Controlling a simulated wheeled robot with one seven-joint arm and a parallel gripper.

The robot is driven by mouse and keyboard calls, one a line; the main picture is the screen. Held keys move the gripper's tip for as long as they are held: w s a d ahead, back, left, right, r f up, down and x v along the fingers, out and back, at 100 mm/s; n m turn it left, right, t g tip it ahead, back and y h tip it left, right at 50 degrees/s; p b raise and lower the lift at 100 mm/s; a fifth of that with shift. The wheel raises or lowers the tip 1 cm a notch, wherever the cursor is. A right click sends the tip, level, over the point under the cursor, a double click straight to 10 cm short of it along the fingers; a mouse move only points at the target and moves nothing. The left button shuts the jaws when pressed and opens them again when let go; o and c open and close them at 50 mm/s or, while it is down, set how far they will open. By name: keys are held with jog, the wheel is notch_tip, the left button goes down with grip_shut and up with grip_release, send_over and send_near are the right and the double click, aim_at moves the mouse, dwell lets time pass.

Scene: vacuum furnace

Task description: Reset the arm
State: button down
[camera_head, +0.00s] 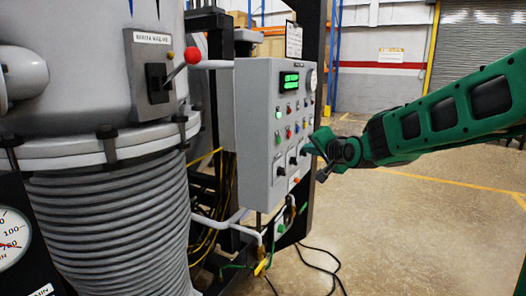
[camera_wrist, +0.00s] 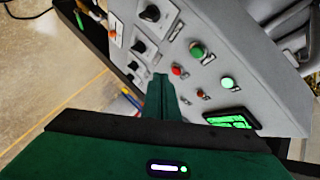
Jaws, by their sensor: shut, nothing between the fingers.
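My green arm reaches in from the right in the head view. My gripper (camera_head: 312,150) is at the right side of the grey control panel (camera_head: 258,150), close to its face near the lower knobs; I cannot tell if it touches. In the wrist view my gripper (camera_wrist: 161,80) is shut and empty, its green fingers together in front of the panel (camera_wrist: 240,65). Black rotary knobs (camera_wrist: 138,47), a red button (camera_wrist: 177,71) and green buttons (camera_wrist: 197,50) lie around the fingertips. A lit green display (camera_wrist: 229,120) is at the lower right.
A large grey furnace vessel (camera_head: 110,190) with ribbed sides stands at left, with a red-knobbed lever (camera_head: 192,56) on it. Yellow and black cables (camera_head: 205,215) hang below the panel. The concrete floor (camera_head: 410,230) at right is open.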

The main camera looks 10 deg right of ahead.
jog(key=s+d+f+n+g+h, duration=0.1)
jog(key=s+d+f+g, duration=0.3)
jog(key=s, duration=0.4)
jog(key=s+d+f+g+h, duration=0.1)
jog(key=s+d+f+h, duration=0.1)
jog(key=s+d+f, duration=0.4)
jog(key=s+d+f+n+g+h, duration=0.1)
jog(key=s+d+f+g, duration=0.2)
jog(key=s+d, duration=0.45)
jog(key=s+a+f+g+y, duration=0.1)
jog(key=s+f+g, duration=0.1)
jog(key=s, duration=1)
jog(key=s+f+n+g, duration=0.1)
jog(key=s+f+g, duration=0.2)
jog(key=s, duration=1)
jog(key=shift+s+a+f+g+y, duration=0.3)
jog(key=shift+a+g+y, duration=0.1)
jog(key=shift+g, duration=0.5)
jog(key=shift+w+f, duration=0.2)
jog(key=shift+w, duration=0.45)
